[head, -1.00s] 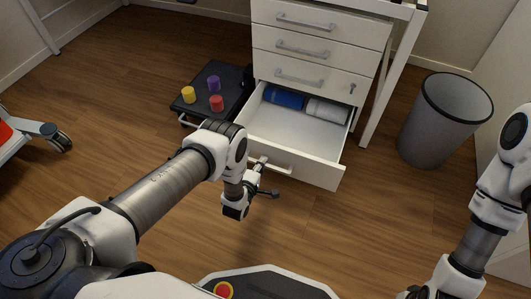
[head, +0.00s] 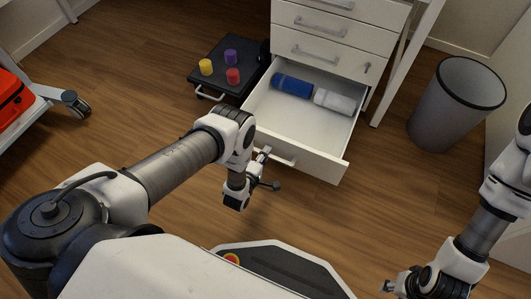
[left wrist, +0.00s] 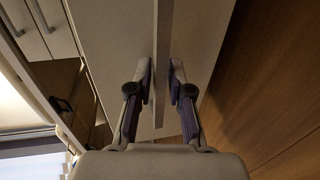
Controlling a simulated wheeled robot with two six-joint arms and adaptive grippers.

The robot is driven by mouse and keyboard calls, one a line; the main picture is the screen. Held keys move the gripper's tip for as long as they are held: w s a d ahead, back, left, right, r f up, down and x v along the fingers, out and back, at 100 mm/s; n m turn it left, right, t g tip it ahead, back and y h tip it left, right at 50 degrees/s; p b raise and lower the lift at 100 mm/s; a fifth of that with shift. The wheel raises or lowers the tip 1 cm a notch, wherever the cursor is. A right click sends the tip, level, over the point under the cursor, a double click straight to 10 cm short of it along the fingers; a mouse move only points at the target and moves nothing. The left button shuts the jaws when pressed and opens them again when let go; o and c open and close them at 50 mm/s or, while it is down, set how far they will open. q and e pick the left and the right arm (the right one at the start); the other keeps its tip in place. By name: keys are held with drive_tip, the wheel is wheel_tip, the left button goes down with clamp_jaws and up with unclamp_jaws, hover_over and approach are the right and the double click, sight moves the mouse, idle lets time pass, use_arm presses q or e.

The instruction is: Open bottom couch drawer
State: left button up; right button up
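The bottom drawer (head: 305,118) of the white cabinet (head: 340,22) is pulled well out, its inside visible. A blue roll (head: 293,86) and a white roll (head: 335,102) lie at its back. My left gripper (head: 264,160) is at the drawer's front, at the left part of its bar handle (head: 281,159). In the left wrist view the two fingers (left wrist: 162,82) stand close on either side of the handle bar (left wrist: 160,40) and appear shut on it. My right gripper (head: 388,287) is low at the right, away from the cabinet; its fingers are too small to read.
A black low trolley (head: 212,85) with yellow, purple and red pieces stands left of the drawer. A grey bin (head: 450,110) stands to the right. A cart with a red case (head: 10,98) is at the far left. The floor in front is clear.

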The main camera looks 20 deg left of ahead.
idle(0.3)
use_arm(q)
drive_tip(key=v, duration=1.2)
